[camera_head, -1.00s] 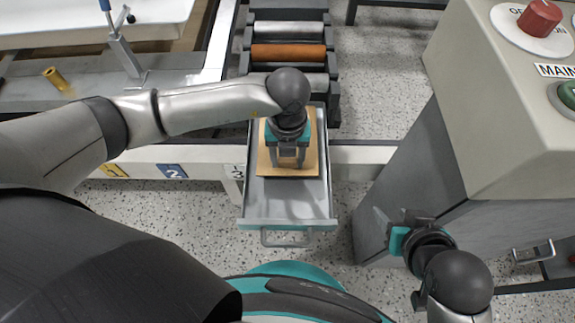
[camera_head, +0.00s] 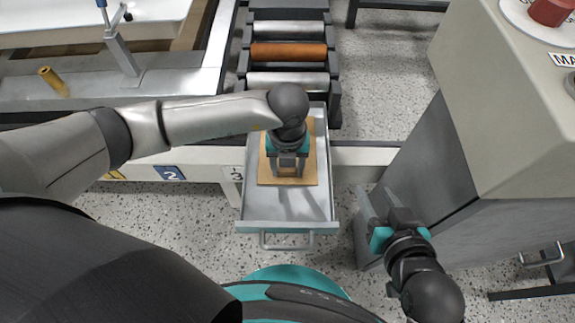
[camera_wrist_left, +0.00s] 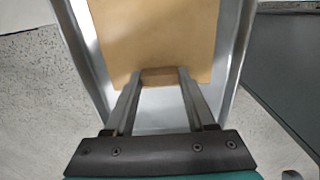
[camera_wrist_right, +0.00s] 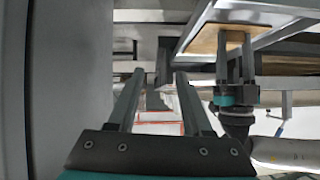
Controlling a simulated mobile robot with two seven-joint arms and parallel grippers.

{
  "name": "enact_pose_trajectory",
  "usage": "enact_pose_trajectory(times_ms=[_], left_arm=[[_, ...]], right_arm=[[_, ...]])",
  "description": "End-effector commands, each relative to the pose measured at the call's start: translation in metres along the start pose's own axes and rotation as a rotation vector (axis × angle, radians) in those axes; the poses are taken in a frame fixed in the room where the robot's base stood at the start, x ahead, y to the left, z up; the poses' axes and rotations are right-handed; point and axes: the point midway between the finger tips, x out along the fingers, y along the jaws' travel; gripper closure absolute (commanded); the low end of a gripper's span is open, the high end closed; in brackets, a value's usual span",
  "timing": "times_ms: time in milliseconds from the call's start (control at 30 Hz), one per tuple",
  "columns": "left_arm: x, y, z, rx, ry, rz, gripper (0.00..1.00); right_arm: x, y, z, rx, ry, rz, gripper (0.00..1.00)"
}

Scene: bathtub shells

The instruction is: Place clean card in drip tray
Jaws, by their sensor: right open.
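The clean card is a flat tan sheet (camera_head: 308,165) over the grey drip tray (camera_head: 262,208), inside its side walls in the head view. The tray is a pulled-out drawer with a teal front and a bar handle. I cannot tell whether the card rests on the tray floor. My left gripper (camera_head: 287,175) points down over the card. In the left wrist view its fingers (camera_wrist_left: 159,78) flank a small tan block on the card (camera_wrist_left: 155,35), apparently gripping it. My right gripper (camera_head: 385,208) is open and empty, right of the tray beside a grey cabinet.
The cabinet (camera_head: 440,150) with buttons on top stands to the right, close to my right gripper. A roller conveyor (camera_head: 288,52) runs behind the tray. A bench with a white basin (camera_head: 60,20) and a brass cylinder (camera_head: 52,80) is at the left.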

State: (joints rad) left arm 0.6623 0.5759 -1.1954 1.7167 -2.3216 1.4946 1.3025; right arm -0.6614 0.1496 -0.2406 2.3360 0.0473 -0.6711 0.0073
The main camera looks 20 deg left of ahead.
Motion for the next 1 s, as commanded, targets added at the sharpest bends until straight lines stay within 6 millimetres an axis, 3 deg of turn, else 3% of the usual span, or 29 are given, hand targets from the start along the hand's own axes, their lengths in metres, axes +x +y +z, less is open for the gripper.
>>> enact_pose_trajectory(times_ms=[33,267,667,1000], left_arm=[[0.0,0.0,0.0,0.0,0.0,0.0,0.39],[0.0,0.0,0.0,0.0,0.0,0.0,0.15],[-0.005,0.0,0.0,0.001,0.0,-0.001,0.15],[-0.025,0.0,0.0,0.001,0.0,0.0,0.15]], right_arm=[[0.0,0.0,0.001,0.0,-0.003,0.0,0.5],[0.0,0.0,0.001,0.0,-0.003,0.001,0.5],[-0.002,0.004,0.0,-0.003,-0.031,0.01,0.5],[-0.017,0.022,0.011,-0.013,-0.215,0.063,0.5]])
